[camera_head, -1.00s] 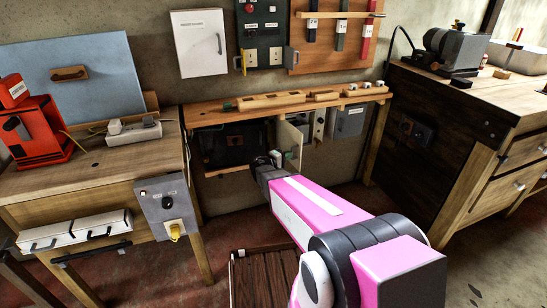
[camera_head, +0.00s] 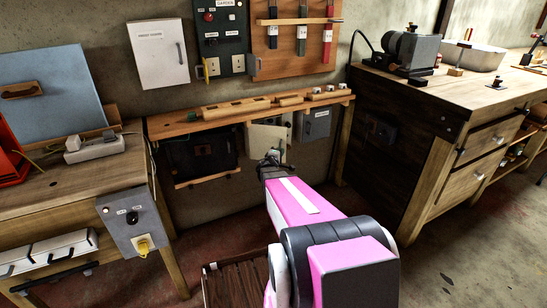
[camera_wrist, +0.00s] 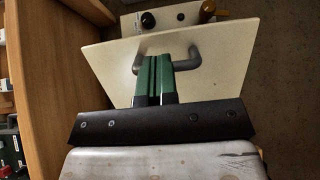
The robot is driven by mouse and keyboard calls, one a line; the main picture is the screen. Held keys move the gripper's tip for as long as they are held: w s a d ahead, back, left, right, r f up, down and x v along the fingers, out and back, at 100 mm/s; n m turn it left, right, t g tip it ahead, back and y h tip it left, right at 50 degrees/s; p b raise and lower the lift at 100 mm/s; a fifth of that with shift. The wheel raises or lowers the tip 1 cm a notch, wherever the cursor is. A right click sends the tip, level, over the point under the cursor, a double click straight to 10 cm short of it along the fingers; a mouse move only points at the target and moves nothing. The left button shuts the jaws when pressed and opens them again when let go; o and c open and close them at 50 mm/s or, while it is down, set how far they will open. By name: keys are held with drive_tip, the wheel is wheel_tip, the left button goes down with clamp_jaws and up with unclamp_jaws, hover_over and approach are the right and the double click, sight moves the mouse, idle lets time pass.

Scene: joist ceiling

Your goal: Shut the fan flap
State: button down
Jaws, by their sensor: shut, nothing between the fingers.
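The fan flap is a cream panel with a grey bow handle (camera_wrist: 186,43). In the wrist view the flap (camera_wrist: 109,69) stands tilted out from the box behind it, with a gap along its top edge. In the head view the flap (camera_head: 263,137) hangs under the wooden shelf and shows its broad face. My gripper (camera_wrist: 155,58) has its green fingers together and empty, their tips at the handle between its two ends. Whether they touch it I cannot tell. In the head view my gripper (camera_head: 273,156) is just in front of the flap's lower part.
The box behind the flap carries a dark knob (camera_wrist: 148,20) and an orange-yellow knob (camera_wrist: 207,10). The wooden shelf (camera_head: 187,126) runs above. A grey box (camera_head: 313,124) hangs right of the flap, a dark panel (camera_head: 203,150) left. Bare floor lies at right.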

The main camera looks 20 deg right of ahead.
drive_tip(key=x, duration=0.7)
drive_tip(key=w+a+x, duration=0.1)
drive_tip(key=x, duration=0.3)
drive_tip(key=shift+w+d, duration=0.2)
drive_tip(key=shift+w, duration=0.7)
drive_tip(key=shift+s, duration=0.1)
